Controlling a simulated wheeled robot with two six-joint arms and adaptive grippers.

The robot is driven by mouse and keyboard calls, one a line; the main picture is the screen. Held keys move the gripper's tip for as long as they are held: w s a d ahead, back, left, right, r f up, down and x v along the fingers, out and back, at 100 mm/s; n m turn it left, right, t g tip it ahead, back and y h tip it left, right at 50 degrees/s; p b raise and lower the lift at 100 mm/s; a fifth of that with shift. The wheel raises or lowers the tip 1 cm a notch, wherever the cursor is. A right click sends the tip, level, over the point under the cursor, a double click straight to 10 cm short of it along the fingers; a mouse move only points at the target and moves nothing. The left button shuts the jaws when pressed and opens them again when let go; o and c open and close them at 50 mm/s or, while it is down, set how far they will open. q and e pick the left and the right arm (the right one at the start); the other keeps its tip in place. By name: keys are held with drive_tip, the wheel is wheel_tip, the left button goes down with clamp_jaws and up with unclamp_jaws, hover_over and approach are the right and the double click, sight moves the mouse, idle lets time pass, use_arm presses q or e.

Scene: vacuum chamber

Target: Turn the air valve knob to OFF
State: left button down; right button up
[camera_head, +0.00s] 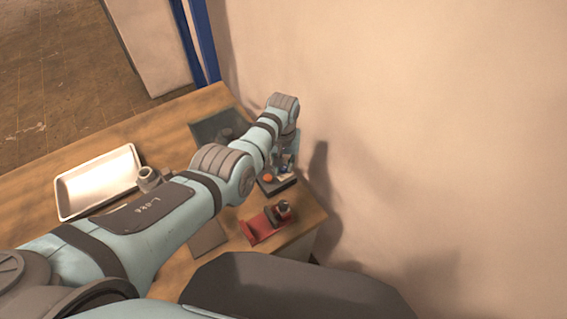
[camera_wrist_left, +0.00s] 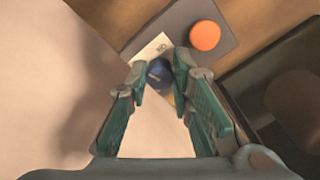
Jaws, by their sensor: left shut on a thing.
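The air valve knob (camera_wrist_left: 158,70) is a dark blue round knob between my left fingertips in the left wrist view. It sits beside a white label plate (camera_wrist_left: 146,49) with small dark letters, and an orange button (camera_wrist_left: 205,35) is on the grey panel close by. My left gripper (camera_wrist_left: 162,76) is shut on the knob, and its fingers partly hide it. In the head view my left gripper (camera_head: 285,160) reaches down to the small dark control box (camera_head: 282,187) near the wall. The orange button (camera_head: 268,178) shows there too. My right gripper is in neither view.
The wooden table (camera_head: 130,135) stands against a plain pale wall (camera_head: 420,100) on the right. A white tray (camera_head: 100,178) lies at the left. A red device (camera_head: 258,228) sits near the front right edge. A dark flat plate (camera_head: 208,127) lies behind my left arm.

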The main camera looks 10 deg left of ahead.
use_arm(q)
drive_tip(key=n, duration=0.4)
drive_tip(key=shift+w+r+n, duration=0.1)
drive_tip(key=shift+w+n, duration=0.1)
drive_tip(key=shift+n, duration=0.2)
idle(0.4)
drive_tip(key=c, duration=1.4)
unclamp_jaws()
wheel_tip(320, 180, up, 12)
drive_tip(key=shift+f, duration=0.1)
